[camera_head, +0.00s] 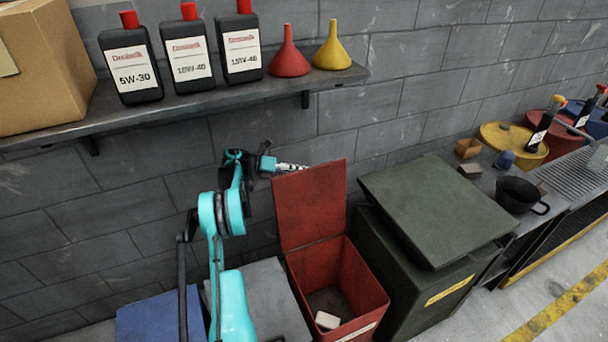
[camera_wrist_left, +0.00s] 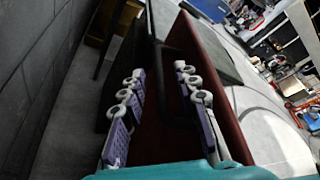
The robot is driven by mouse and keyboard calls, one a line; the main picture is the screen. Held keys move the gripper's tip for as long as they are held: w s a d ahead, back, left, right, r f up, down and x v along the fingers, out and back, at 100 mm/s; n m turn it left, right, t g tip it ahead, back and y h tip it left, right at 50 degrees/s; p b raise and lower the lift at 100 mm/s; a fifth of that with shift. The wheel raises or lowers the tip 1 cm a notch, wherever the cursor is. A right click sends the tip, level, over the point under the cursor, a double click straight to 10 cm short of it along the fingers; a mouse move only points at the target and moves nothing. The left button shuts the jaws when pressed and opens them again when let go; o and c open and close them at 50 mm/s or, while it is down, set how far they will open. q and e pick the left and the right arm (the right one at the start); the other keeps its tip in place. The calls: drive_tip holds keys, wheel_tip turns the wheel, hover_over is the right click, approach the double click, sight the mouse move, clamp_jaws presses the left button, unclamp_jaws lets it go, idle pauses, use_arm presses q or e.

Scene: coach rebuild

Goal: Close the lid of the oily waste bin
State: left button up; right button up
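The red waste bin (camera_head: 365,280) stands open on the floor by the wall, with a pale block (camera_head: 327,320) inside. Its red lid (camera_head: 310,205) stands nearly upright at the wall side. My left gripper (camera_head: 290,167) is at the lid's upper left edge in the head view, its tips partly hidden there. In the left wrist view, the two fingers of my left gripper (camera_wrist_left: 162,105) are spread apart, with the dark red lid (camera_wrist_left: 225,115) close by the right finger. I cannot tell whether they touch. My right gripper is in neither view.
A green bin (camera_head: 435,205) with a shut lid stands right of the red bin. A grey box top (camera_head: 265,295) and a blue one (camera_head: 155,318) are to its left. A shelf (camera_head: 230,95) with bottles and funnels hangs above my left arm.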

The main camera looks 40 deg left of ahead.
use_arm(q)
drive_tip(key=shift+w+d+f, duration=0.15)
drive_tip(key=shift+w+d, duration=0.25)
drive_tip(key=shift+c, duration=0.4)
clamp_jaws()
drive_tip(key=shift+d, duration=0.1)
